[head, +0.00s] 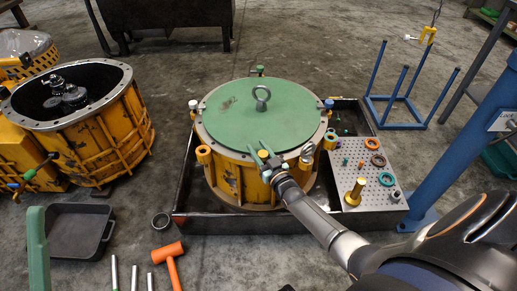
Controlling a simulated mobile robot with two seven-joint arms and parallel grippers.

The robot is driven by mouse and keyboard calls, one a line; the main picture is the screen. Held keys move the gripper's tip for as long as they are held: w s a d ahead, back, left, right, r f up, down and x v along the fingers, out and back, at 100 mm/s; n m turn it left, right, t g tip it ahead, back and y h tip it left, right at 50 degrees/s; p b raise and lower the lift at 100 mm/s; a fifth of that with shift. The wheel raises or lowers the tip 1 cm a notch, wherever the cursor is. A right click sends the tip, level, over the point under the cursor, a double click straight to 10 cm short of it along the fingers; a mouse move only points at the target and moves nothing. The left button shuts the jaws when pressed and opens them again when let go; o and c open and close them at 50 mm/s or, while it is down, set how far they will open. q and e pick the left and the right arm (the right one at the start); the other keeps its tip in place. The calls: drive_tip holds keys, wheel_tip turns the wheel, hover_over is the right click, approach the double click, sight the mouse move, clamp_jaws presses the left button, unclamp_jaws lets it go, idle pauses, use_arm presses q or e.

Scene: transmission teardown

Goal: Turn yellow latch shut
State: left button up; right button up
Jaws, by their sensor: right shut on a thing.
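The yellow latch (263,154) sits at the front rim of the round orange housing (228,178), whose top is a green lid (235,115) with an eye bolt in the middle. My right gripper (264,158) reaches in from the lower right, and its green fingers are shut on the yellow latch at the lid's front edge. The fingers hide part of the latch, so its exact angle is hard to tell. My left gripper is not in view.
The housing stands in a dark tray (240,222). A perforated plate (375,190) with rings and a yellow post is at right. Other latches show at the rim, left (193,105) and back (258,71). An orange mallet (168,252) lies in front; an open housing (115,130) stands left.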

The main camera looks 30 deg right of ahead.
clamp_jaws()
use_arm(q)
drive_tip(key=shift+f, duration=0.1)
